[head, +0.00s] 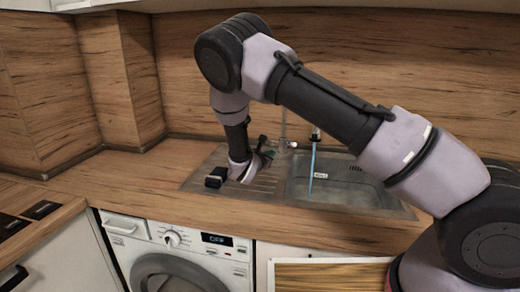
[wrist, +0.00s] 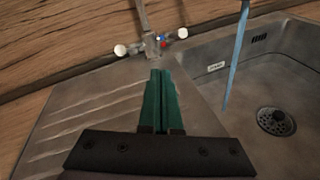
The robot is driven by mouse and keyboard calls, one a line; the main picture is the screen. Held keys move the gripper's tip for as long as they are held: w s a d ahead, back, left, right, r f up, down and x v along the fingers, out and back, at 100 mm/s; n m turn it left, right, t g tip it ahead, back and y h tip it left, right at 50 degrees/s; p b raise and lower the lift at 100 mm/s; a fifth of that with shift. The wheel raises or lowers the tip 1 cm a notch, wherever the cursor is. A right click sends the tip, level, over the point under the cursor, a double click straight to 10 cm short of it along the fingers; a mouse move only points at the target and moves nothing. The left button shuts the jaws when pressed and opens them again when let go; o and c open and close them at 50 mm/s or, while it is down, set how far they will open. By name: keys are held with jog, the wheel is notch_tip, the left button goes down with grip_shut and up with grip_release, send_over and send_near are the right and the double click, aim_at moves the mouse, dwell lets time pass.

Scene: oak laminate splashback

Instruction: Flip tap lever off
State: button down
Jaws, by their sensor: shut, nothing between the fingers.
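The tap (wrist: 151,42) stands at the back of the sink unit, with a white-ended lever on each side and small red and blue marks on its body. The left lever end (wrist: 120,50) and the right lever end (wrist: 183,33) show in the wrist view. Blue water (head: 312,165) runs down into the basin; it also shows in the wrist view (wrist: 236,60). My gripper (wrist: 160,72) is shut and empty, its green fingers together over the drainboard, pointing at the tap base. Whether the fingertips touch the tap is unclear. In the head view the gripper (head: 268,152) is beside the tap.
The sink basin (head: 345,190) with its drain (wrist: 275,121) lies to the right of the ribbed drainboard (wrist: 85,115). The wooden splashback (head: 350,75) rises close behind the tap. Wooden worktop (head: 130,178) is clear on the left, above a washing machine (head: 180,255).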

jog(key=a+f+n, duration=0.1)
jog(key=a+f+n+t+y, duration=0.1)
jog(key=a, duration=0.1)
jog(key=a+f+n+y, duration=0.1)
jog(key=a+f, duration=0.1)
jog(key=shift+s+a+n, duration=0.15)
jog(key=shift+a+n, duration=0.1)
jog(key=shift+n, duration=0.05)
send_near(271, 142)
jog(key=f, duration=0.2)
jog(key=w+f, duration=0.1)
jog(key=f, duration=0.1)
jog(key=w+a+f, duration=0.1)
jog(key=f, duration=0.1)
jog(key=shift+w+a, duration=0.1)
jog(key=shift+w, duration=0.05)
jog(key=r, duration=0.3)
jog(key=shift+w, duration=0.25)
jog(key=shift+w+d+r, duration=0.25)
jog(key=shift+d+r, duration=0.15)
jog(key=shift+r, duration=0.05)
jog(key=shift+r, duration=0.25)
jog(key=shift+r+y, duration=0.1)
jog(key=shift+y, duration=0.2)
